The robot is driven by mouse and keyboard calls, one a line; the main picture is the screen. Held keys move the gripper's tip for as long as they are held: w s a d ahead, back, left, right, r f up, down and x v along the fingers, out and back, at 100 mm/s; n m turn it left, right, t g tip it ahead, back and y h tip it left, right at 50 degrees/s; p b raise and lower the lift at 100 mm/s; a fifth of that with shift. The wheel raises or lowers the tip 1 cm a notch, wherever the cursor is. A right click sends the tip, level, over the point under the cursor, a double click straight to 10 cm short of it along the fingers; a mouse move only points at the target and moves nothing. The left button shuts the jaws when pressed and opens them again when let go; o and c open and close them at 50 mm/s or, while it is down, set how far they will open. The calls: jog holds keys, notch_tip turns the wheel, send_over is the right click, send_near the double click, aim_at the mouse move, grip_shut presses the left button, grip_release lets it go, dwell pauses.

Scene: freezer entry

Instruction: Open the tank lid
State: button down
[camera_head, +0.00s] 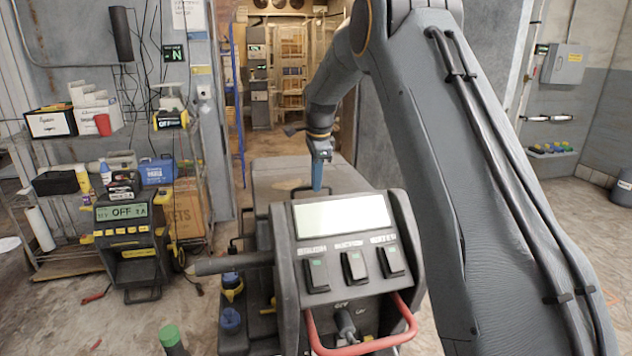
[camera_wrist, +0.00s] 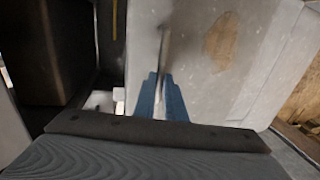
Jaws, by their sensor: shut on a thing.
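The tank lid (camera_head: 272,178) is a pale grey panel behind the control console in the head view. It looks roughly level there; whether it is raised at all, I cannot tell. In the wrist view the lid (camera_wrist: 195,62) fills the upper middle and has a brown worn patch. A thin grey handle (camera_wrist: 165,42) stands out in front of it and runs down between my blue fingers. My gripper (camera_head: 317,187) points down at the lid in the head view. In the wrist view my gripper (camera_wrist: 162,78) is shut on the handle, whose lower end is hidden.
A console (camera_head: 342,262) with a blank screen, switches and a red bar stands in front of the lid. A shelf rack (camera_head: 105,170) and a unit reading OFF (camera_head: 130,240) stand at the left. A doorway opens behind.

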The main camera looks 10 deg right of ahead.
jog(key=w+r+p, duration=0.4)
jog(key=w+r, duration=0.5)
jog(key=r, duration=0.3)
jog(key=shift+r, duration=0.15)
jog(key=shift+w+p, duration=0.15)
jog(key=shift+p, duration=0.15)
dwell(0.4)
jog(key=c, duration=1.8)
grip_release()
jog(key=shift+w, duration=0.25)
jog(key=shift+s+d+r+p, duration=0.1)
jog(key=shift+s+r+p, duration=0.3)
jog(key=shift+r, duration=0.95)
jog(key=shift+s+a+r+p, duration=0.1)
jog(key=shift+s+r+p, duration=0.3)
jog(key=shift+r, duration=0.9)
jog(key=shift+s+d+r+p, duration=0.15)
jog(key=shift+r+p, duration=0.5)
jog(key=shift+r, duration=0.7)
